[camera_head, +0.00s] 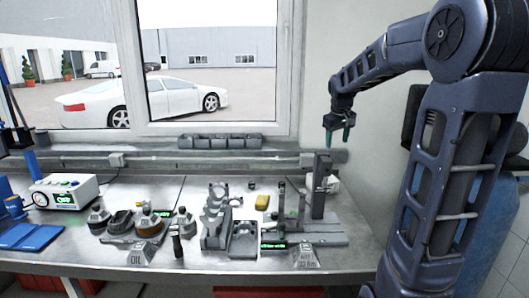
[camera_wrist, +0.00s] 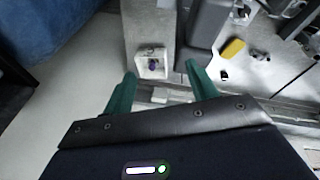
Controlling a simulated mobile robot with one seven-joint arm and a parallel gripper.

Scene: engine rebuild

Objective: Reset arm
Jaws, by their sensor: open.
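My arm is raised at the right in the head view, bent at the elbow with its forearm reaching left. My gripper (camera_head: 339,136) hangs fingers down above the right end of the workbench, in front of the pale wall. In the wrist view its two green fingers (camera_wrist: 160,88) are apart with nothing between them. A white device with a dark purple spot (camera_wrist: 152,63) shows beyond the fingertips, apart from them.
The metal workbench (camera_head: 330,262) holds engine parts, a yellow block (camera_head: 262,202), a dark upright column (camera_head: 321,184), a white box with a green display (camera_head: 65,191) and blue trays (camera_head: 31,236). Grey bins (camera_head: 220,141) sit under the window. Air around my gripper looks clear.

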